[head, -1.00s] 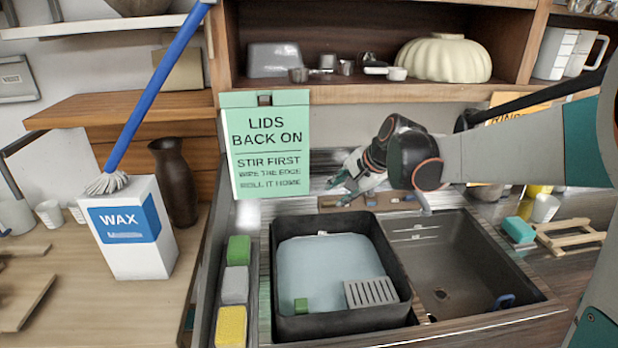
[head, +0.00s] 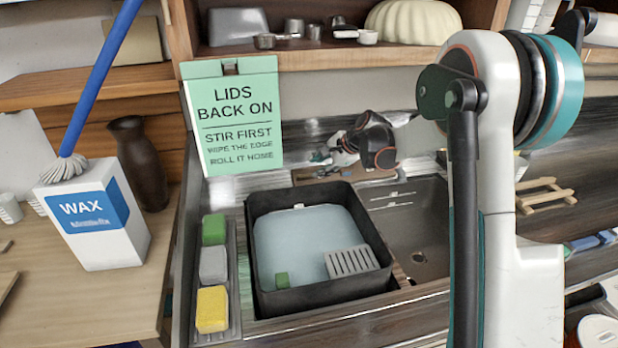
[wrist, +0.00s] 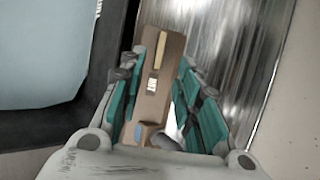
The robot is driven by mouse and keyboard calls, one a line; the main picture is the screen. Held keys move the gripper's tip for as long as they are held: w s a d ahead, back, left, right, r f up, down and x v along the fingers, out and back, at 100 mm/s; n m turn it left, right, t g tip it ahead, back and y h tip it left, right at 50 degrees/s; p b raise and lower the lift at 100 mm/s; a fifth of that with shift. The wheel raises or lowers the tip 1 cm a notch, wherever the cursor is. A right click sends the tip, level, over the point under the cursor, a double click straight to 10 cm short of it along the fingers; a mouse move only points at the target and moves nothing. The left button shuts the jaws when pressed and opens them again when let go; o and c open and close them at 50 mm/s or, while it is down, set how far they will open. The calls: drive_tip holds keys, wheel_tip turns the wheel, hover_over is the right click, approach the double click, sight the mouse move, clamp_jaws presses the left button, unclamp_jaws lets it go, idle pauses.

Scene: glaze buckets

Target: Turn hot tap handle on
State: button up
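A brown tap plate (head: 318,174) lies behind the sink, and it also shows in the wrist view (wrist: 170,62). In the wrist view it carries a tan bar, a small pale piece and a blue patch. I cannot tell which part is the hot tap handle. The pale tap spout (head: 396,186) reaches over the right basin. My gripper (head: 326,156) is at the left part of the plate. In the wrist view its teal fingers (wrist: 163,98) are spread either side of the plate, with nothing clearly held. A grey rounded part shows low between them.
A black tub (head: 262,236) of pale blue liquid sits in the left of the sink. The right basin (head: 415,228) is open. A green sign (head: 238,130) hangs left of my gripper; a shelf (head: 340,60) runs above. Sponges (head: 213,265) lie left of the tub.

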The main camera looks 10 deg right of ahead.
sight(307, 175)
drive_tip(key=b+x, duration=0.1)
drive_tip(key=x, duration=0.6)
drive_tip(key=shift+w+a+f+b, duration=0.15)
drive_tip(key=shift+w+f+b, duration=0.15)
drive_tip(key=shift+b, duration=0.1)
clamp_jaws()
